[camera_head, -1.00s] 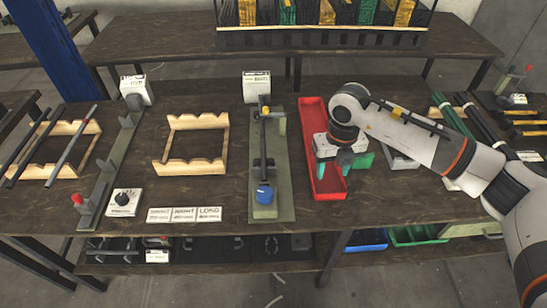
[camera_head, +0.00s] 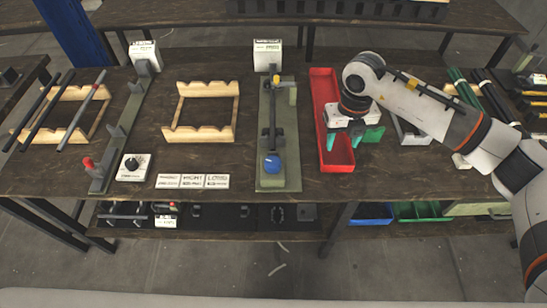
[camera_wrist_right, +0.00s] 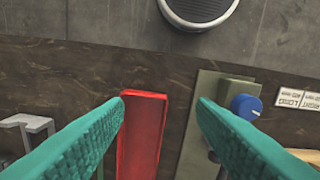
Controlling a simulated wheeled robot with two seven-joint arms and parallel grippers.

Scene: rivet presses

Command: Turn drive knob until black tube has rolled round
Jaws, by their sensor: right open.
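The blue drive knob (camera_head: 272,162) sits at the near end of a narrow green press fixture (camera_head: 280,183), and it also shows in the right wrist view (camera_wrist_right: 246,106). The black tube (camera_head: 271,115) lies lengthwise on the fixture, behind the knob; the wrist view does not clearly show it. My right gripper (camera_head: 350,142) is open above the red tray, right of the knob and apart from it. In the wrist view its two teal fingers (camera_wrist_right: 161,100) stand wide apart with nothing held between them. My left gripper is out of view.
The long red tray (camera_head: 341,157) lies just right of the fixture. To the left are wooden racks (camera_head: 200,136), a second fixture (camera_head: 122,128), a black dial on a white plate (camera_head: 133,168) and labels (camera_head: 192,181). Bare bench lies between the racks and the fixture.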

